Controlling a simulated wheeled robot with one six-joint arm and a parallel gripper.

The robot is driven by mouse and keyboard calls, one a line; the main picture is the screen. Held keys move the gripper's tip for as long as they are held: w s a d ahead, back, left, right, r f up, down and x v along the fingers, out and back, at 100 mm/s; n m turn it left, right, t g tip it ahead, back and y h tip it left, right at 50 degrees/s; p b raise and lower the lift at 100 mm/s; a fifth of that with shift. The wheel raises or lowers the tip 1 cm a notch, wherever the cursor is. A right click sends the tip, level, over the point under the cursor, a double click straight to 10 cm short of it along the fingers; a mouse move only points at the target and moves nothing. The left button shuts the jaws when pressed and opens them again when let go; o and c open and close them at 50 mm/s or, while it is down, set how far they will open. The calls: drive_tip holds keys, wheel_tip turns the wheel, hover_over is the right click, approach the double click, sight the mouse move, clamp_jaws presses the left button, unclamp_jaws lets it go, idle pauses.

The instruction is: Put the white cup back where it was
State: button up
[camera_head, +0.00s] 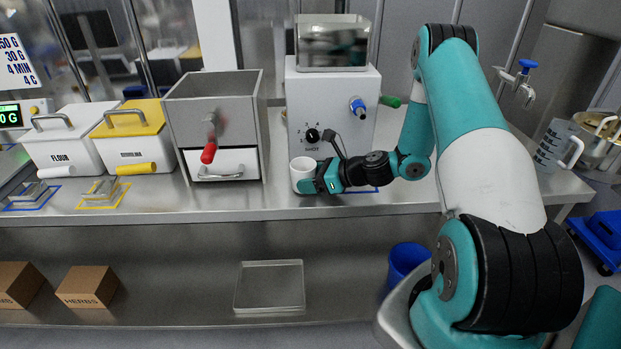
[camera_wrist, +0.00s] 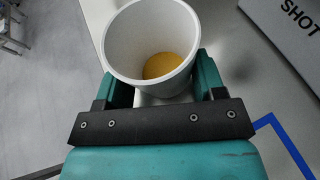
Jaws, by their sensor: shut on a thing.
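The white cup (camera_head: 302,174) is at the front of the steel counter, before the grey dispenser box marked SHOT. My gripper (camera_head: 310,184) is shut on it from the right. In the wrist view, the cup (camera_wrist: 152,45) sits between the two fingers (camera_wrist: 158,88) and looks upright, with some yellow stuff at its bottom. A blue outline (camera_head: 368,190) is on the counter to the right of the cup, partly hidden by my arm; its corner also shows in the wrist view (camera_wrist: 272,122). I cannot tell whether the cup touches the counter.
The SHOT dispenser (camera_head: 330,100) stands close behind the cup. A grey box with a drawer (camera_head: 222,165) and a red-handled tap (camera_head: 209,150) is to the left. Flour (camera_head: 62,150) and yellow-lidded (camera_head: 135,140) bins stand further left. A measuring jug (camera_head: 556,145) is far right.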

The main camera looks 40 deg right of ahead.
drive_tip(key=shift+f, duration=0.2)
drive_tip(key=o, duration=1)
drive_tip(key=shift+o, duration=0.2)
